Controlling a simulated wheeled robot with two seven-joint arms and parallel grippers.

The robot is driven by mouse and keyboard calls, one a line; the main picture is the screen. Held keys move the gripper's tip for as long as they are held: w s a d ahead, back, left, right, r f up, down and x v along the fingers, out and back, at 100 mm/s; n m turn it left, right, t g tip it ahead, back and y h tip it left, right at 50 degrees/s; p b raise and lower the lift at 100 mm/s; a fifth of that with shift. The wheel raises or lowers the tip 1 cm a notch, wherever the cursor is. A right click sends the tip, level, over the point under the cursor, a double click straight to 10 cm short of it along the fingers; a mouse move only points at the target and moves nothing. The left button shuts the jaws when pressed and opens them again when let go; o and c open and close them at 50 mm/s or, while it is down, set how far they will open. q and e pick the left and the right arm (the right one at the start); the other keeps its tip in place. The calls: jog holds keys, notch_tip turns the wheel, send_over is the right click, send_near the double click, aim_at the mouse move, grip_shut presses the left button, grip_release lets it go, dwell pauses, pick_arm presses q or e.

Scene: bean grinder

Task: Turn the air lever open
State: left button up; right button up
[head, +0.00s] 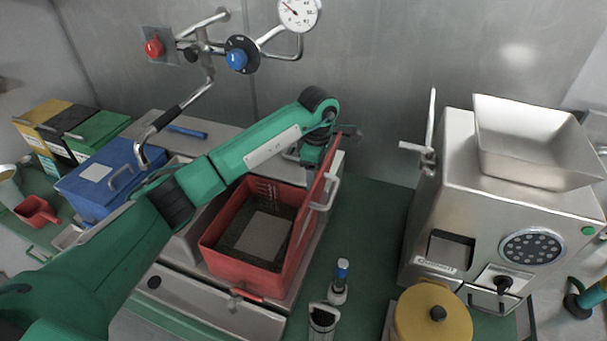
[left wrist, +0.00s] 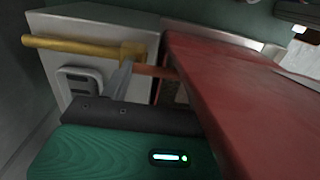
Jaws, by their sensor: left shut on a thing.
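A yellow lever (left wrist: 80,46) on the side of a grey box (left wrist: 95,80) runs across the upper left of the left wrist view. My left gripper (left wrist: 125,72) is shut on it near its right end, where a grey finger meets the lever's hub. In the head view my left arm reaches across the red bin, with my left gripper (head: 345,133) behind the bin's raised red lid; the lever is hidden there. My right gripper is not in view.
The red bin (head: 215,250) stands open below my left forearm, and its raised lid (left wrist: 235,90) is close beside the gripper. Wall pipes carry a red knob (head: 154,47), a blue knob (head: 237,59) and a gauge (head: 299,12). A steel grinder (head: 465,220) stands right.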

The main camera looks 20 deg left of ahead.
pick_arm(q)
jog(key=o, duration=1.4)
jog(key=shift+r+b, duration=2)
jog(key=shift+r, duration=4.95)
jog(key=shift+f, duration=0.1)
